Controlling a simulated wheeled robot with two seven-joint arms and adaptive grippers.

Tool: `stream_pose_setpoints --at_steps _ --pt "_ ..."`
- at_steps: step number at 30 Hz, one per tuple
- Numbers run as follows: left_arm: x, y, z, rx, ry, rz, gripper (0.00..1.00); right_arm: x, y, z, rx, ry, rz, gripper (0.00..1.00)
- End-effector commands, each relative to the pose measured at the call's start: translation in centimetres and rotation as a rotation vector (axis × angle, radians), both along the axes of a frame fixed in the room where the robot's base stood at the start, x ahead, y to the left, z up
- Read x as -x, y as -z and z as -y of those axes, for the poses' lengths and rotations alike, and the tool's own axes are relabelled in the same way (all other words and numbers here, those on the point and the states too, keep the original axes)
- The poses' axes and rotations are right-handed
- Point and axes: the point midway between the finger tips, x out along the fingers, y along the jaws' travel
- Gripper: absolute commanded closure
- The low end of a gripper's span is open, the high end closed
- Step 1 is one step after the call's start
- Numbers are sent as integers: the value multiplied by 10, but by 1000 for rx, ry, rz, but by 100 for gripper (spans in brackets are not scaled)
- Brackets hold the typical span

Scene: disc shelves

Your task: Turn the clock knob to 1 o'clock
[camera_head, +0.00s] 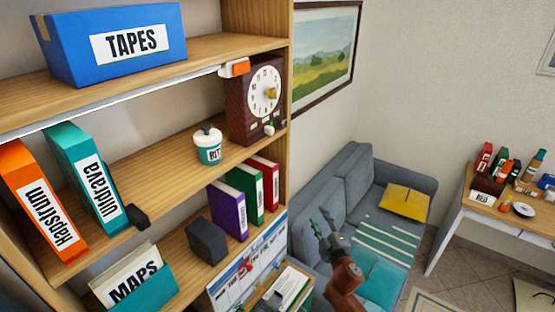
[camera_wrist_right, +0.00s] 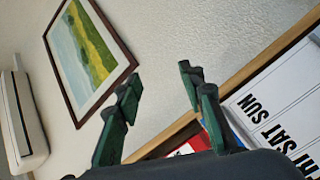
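The clock (camera_head: 256,100) is a dark reddish-brown box with a white dial, standing at the right end of the middle shelf. My right gripper (camera_head: 324,222) is below and to the right of the clock, in front of the sofa, well apart from the knob. In the right wrist view its two green fingers (camera_wrist_right: 157,82) are spread with nothing between them. The clock does not show in the right wrist view. My left gripper is not in view.
The shelf's side panel (camera_head: 291,150) borders the clock's right. A calendar (camera_head: 247,275) is near my right gripper; a framed picture (camera_head: 326,52) hangs behind.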

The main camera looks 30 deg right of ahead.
Motion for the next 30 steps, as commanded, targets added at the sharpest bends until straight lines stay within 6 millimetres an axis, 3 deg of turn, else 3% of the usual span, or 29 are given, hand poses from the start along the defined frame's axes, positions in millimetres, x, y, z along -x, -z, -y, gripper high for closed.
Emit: stream_pose_setpoints --at_steps 1,4,6,9,12,16,21,25,30 --pt "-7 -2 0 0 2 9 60 -15 -64 -4 122 -52 92 64" --pt "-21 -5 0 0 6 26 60 -29 -182 -31 395 -165 260 64" --pt "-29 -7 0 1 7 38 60 -28 -262 -62 621 -245 367 64" --pt "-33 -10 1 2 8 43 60 -12 -362 -118 1007 -357 486 64" --pt "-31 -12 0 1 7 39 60 5 -420 -160 1364 -430 510 64" --pt "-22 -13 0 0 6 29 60 17 -459 -175 1733 -464 426 64" --pt "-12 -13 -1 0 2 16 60 25 -489 -154 2026 -461 223 64" --pt "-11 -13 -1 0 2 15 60 29 -500 -136 2109 -454 118 64" --pt "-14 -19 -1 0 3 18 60 20 -504 -135 2129 -453 84 64"
